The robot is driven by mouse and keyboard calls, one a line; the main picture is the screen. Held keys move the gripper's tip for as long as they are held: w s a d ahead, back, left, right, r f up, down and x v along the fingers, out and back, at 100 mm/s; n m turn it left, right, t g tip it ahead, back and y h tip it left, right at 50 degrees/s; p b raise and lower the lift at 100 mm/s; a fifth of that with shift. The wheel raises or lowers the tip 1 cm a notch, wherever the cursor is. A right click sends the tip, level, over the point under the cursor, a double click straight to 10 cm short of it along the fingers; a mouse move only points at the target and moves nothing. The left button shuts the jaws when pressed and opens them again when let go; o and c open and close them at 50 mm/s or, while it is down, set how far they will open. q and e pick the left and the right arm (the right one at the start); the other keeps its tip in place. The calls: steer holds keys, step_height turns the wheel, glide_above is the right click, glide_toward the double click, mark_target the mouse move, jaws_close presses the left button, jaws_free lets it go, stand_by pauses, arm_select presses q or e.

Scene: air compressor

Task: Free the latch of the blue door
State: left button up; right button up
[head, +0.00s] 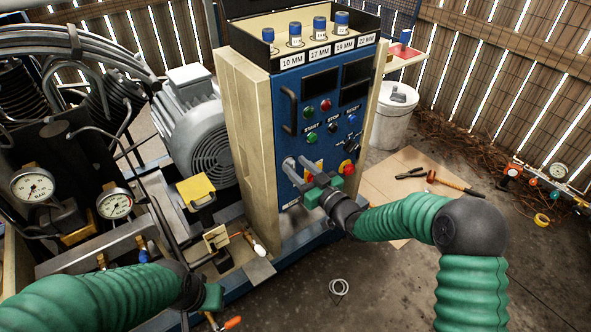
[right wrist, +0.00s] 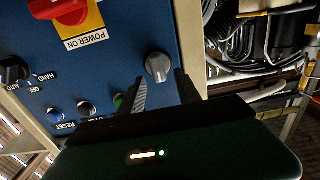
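The blue door (head: 308,100) is the front panel of the upright control cabinet and looks closed. It has a black handle (head: 288,110) on its left edge. In the right wrist view, a grey knob (right wrist: 158,67), which looks like the latch, sits near the blue panel's edge. My right gripper (head: 298,166) is at the door's lower left, fingers pointing at the panel. In the wrist view its open fingers (right wrist: 163,82) reach to either side of the knob; contact is unclear. My left gripper (head: 210,298) is low at the left, its fingers not clearly visible.
The red power switch (head: 347,168) and several buttons (head: 318,108) are on the panel. Labelled blue-topped sockets (head: 320,27) stand on the cabinet. Gauges (head: 115,204) and a motor (head: 205,125) crowd the left. Tools (head: 445,182) lie on cardboard at right.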

steer(key=shift+w+a+r, duration=0.1)
steer(key=shift+w+a, duration=0.25)
steer(key=shift+w, duration=0.1)
jaws_close()
